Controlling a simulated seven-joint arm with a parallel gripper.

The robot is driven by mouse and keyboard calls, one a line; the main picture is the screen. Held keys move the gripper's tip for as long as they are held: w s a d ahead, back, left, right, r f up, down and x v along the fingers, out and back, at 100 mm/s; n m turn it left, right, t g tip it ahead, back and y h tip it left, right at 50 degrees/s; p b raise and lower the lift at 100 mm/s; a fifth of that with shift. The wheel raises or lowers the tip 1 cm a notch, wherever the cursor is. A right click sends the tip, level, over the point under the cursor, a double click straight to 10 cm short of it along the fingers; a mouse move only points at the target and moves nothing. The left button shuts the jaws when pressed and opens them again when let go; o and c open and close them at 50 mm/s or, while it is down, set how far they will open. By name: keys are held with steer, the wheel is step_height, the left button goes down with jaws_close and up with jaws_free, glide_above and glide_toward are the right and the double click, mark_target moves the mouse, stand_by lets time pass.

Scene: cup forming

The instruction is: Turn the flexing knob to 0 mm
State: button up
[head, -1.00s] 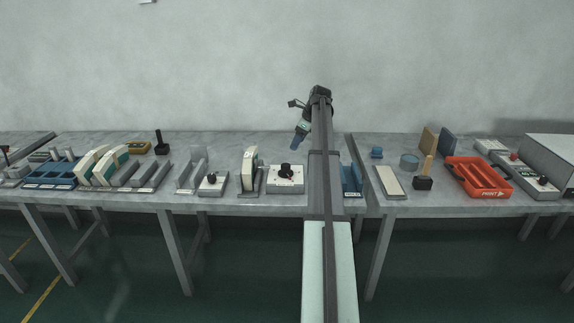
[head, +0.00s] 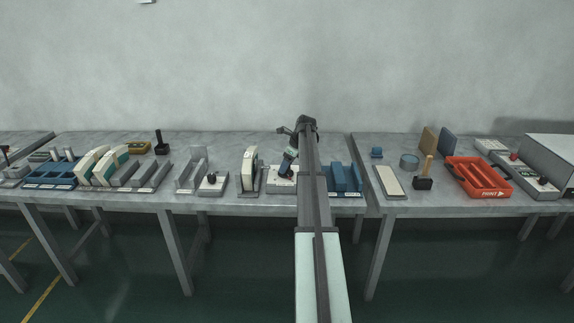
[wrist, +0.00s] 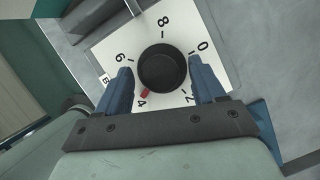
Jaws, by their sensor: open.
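The flexing knob (wrist: 163,68) is black and round, on a white dial plate (wrist: 110,42) numbered 0 to 8. Its red pointer mark (wrist: 145,93) is close to the 4. The 0 is at the knob's upper right in the wrist view. My gripper (wrist: 164,75) is open, with one blue finger on each side of the knob and a visible gap to it. In the head view my gripper (head: 287,167) is over the white knob box (head: 282,187) and hides the knob.
A white curved piece on a grey stand (head: 250,171) is left of the knob box. A blue holder (head: 346,180) is to its right. A smaller knob box (head: 212,184) stands further left.

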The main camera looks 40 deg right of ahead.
steer(key=c, duration=1.1)
steer(key=shift+o, duration=0.2)
steer(key=shift+n, duration=0.3)
steer(key=n, duration=0.1)
steer(key=n+g+y, duration=0.1)
steer(key=n, duration=0.1)
steer(key=shift+w+d+n, duration=0.15)
steer(key=shift+d+n, duration=0.05)
steer(key=shift+n, duration=0.1)
steer(key=n+g, duration=0.1)
steer(key=n, duration=0.1)
steer(key=n+g+y, duration=0.1)
steer(key=n, duration=0.2)
steer(key=shift+w, duration=0.1)
steer(key=n, duration=0.2)
steer(key=n+g, duration=0.1)
steer(key=n, duration=0.2)
steer(key=shift+w+f+g+y, duration=0.1)
steer(key=shift+g+y, duration=0.2)
steer(key=shift+n+g, duration=0.8)
steer(key=shift+n, duration=1.3)
steer(key=shift+h, duration=0.4)
